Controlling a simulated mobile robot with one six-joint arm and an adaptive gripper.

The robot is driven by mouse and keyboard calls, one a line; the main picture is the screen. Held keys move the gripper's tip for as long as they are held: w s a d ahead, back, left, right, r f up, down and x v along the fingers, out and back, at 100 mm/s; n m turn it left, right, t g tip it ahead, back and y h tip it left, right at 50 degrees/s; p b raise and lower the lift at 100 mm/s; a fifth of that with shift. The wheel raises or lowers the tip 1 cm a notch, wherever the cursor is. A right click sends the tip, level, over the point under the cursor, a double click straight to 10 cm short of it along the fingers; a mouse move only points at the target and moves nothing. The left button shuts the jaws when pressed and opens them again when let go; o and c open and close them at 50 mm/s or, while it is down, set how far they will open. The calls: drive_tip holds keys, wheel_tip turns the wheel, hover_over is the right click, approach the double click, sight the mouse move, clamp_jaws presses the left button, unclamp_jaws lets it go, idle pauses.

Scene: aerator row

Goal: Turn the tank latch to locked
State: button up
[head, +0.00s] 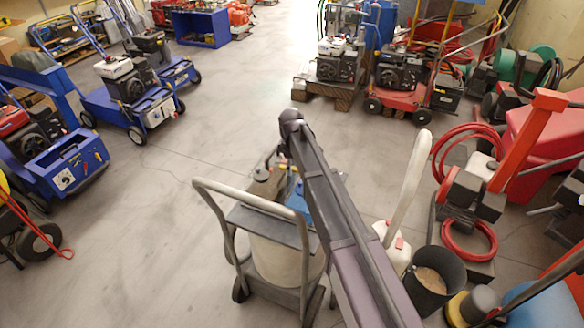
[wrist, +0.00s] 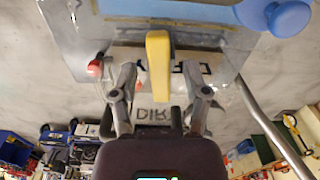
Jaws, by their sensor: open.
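My gripper (wrist: 159,82) is open, with one finger on each side of the handle. Gaps show between the handle and both fingers, so it is not gripped. In the head view the wheeled cart with a pale tank (head: 278,258) is partly hidden by my arm. The latch cannot be made out clearly there.
A red-tipped knob (wrist: 95,67) sits just left of the left finger. A rounded blue part (wrist: 288,18) is at the upper right. In the head view a black bucket (head: 432,282) and a red hose machine (head: 470,195) crowd the right.

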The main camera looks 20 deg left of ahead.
clamp_jaws()
drive_tip(key=shift+m, duration=0.8)
unclamp_jaws()
drive_tip(key=shift+n, duration=0.4)
